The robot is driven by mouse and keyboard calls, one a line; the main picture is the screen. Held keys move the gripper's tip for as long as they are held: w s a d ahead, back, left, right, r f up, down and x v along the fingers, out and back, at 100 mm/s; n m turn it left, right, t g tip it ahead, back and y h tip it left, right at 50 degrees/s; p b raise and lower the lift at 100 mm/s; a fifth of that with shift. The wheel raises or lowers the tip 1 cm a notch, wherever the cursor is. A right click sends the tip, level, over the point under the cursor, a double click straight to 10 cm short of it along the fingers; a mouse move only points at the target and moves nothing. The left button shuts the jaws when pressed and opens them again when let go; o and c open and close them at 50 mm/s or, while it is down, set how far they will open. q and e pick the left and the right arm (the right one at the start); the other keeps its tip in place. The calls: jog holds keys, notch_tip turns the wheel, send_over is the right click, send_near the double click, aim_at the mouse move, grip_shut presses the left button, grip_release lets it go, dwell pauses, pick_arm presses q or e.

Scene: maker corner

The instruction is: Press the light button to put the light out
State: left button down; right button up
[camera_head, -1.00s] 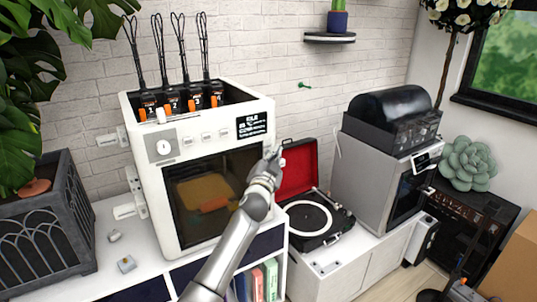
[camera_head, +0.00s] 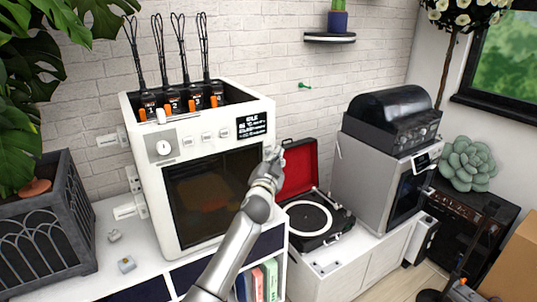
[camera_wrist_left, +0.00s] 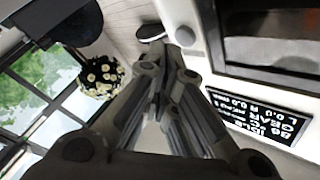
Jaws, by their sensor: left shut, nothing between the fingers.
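The white printer (camera_head: 152,184) stands on the cabinet at the left. Its dark front window (camera_head: 205,190) shows an unlit chamber with the plate only faintly visible. A row of small buttons (camera_head: 206,136) sits on the upper front, between a round knob (camera_head: 163,148) and a screen (camera_head: 252,125) reading IDLE. I cannot tell which button is the light button. My left gripper (camera_head: 275,152) is shut and empty near the printer's right front edge, below and right of the screen. In the left wrist view its fingers (camera_wrist_left: 163,58) are together, with the screen (camera_wrist_left: 262,115) to their right.
A turntable (camera_head: 312,218) with a raised red lid stands right of the printer. A grey machine (camera_head: 372,180) stands further right. A dark planter (camera_head: 45,225) is at the left. Small grey parts (camera_head: 126,264) lie on the cabinet top.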

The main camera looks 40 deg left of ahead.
pick_arm(q)
jog(key=s+d, duration=0.2)
jog(key=d, duration=0.3)
jog(key=shift+s+d, duration=0.15)
jog(key=shift+d, duration=0.15)
